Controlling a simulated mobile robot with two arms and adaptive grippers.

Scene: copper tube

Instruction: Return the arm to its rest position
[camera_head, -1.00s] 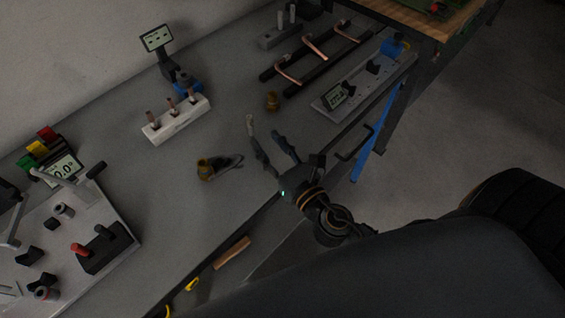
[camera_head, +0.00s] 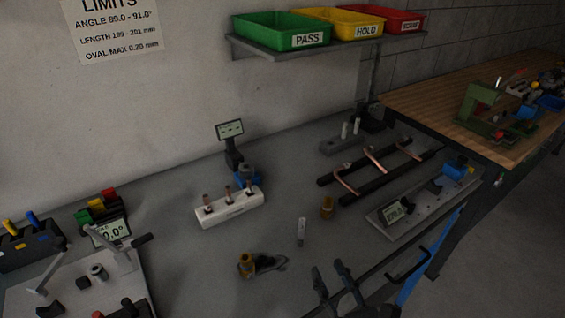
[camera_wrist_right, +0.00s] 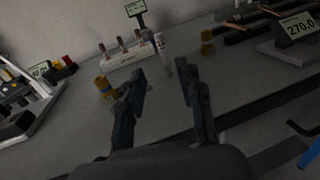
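My right gripper (camera_head: 332,270) is at the bottom of the head view, over the front part of the grey bench. Its two dark fingers are apart, with nothing between them. The right wrist view also shows the open fingers (camera_wrist_right: 166,80). A small pale cylinder (camera_head: 302,232) stands upright on the bench beyond the fingertips, apart from them. It also shows in the right wrist view (camera_wrist_right: 161,43). My left gripper is not in view.
A brass piece (camera_head: 327,207), a white block with copper tubes (camera_head: 229,208), a dark rack (camera_head: 380,175) and a gauge plate (camera_head: 425,200) stand farther back. The bench between is clear.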

